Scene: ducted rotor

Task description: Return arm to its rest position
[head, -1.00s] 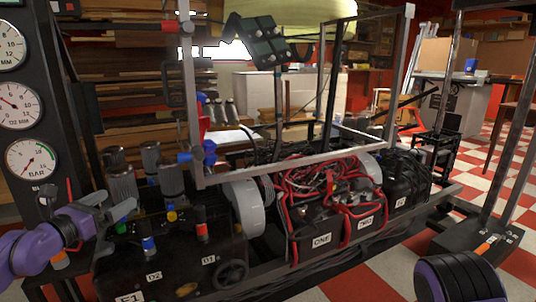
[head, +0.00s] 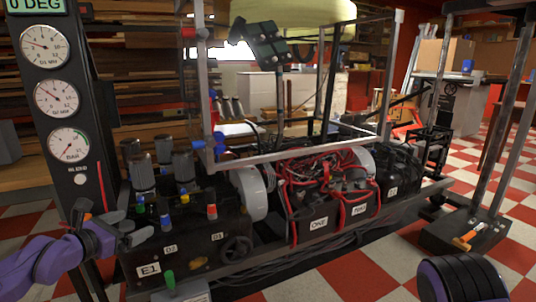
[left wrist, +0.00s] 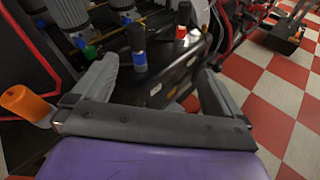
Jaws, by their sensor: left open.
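My left arm is purple and comes in at the lower left of the head view, ending in the left gripper (head: 134,232). The gripper is open and empty in front of the black control box (head: 190,252) with labels such as E1 and D2. In the left wrist view, its two grey fingers stand apart (left wrist: 157,92). A purple and black part of my own body shows at the lower right of the head view; the right gripper does not show.
A gauge column (head: 75,120) stands at the left. A metal frame (head: 300,152) rises over the rig with red cables (head: 325,172). An orange knob (left wrist: 27,103) lies just left of the gripper in the wrist view.

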